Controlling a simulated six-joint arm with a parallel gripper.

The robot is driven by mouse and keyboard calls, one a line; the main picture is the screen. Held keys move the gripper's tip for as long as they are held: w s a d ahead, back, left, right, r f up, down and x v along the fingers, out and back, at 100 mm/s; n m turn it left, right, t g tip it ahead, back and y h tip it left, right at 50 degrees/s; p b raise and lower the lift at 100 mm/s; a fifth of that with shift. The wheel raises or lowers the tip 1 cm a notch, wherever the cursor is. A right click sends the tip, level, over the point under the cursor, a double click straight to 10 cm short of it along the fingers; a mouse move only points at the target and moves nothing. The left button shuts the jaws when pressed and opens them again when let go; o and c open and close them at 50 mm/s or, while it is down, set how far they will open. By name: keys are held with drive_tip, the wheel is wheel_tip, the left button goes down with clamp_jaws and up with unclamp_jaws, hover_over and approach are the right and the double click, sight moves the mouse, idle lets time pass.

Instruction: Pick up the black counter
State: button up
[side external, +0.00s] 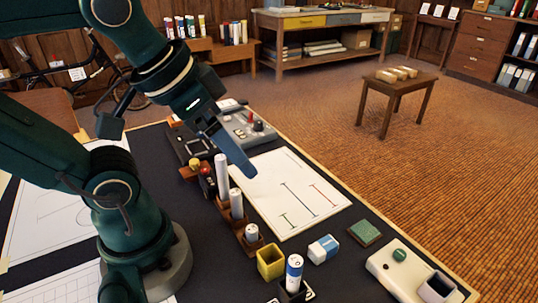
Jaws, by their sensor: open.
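My gripper (246,172) points down and to the right, its blue-grey tip over the left part of the white drawing sheet (290,215). The fingers overlap from this side, so the gap between them is hidden; no held object shows. I cannot pick out the black counter for certain. A dark tray (194,147) lies left of the gripper, its contents too small and dark to tell. A round black knob or piece (258,126) shows on the grey device (240,131) behind the gripper.
White cylinders (222,178) stand in a stepped wooden rack near the gripper. A yellow cup (270,263), a blue-and-white eraser (323,249), a battery-like cylinder (294,273), a green square (365,233) and a cream box (405,268) lie in front.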

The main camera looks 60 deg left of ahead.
wheel_tip(320, 180, up, 2)
drive_tip(key=n, duration=0.1)
drive_tip(key=n+g, duration=0.6)
drive_tip(key=n, duration=1.1)
hover_over(208, 177)
wheel_tip(208, 177, down, 14)
drive_tip(key=shift+d+f, duration=0.1)
drive_tip(key=shift+f, duration=2.9)
clamp_jaws()
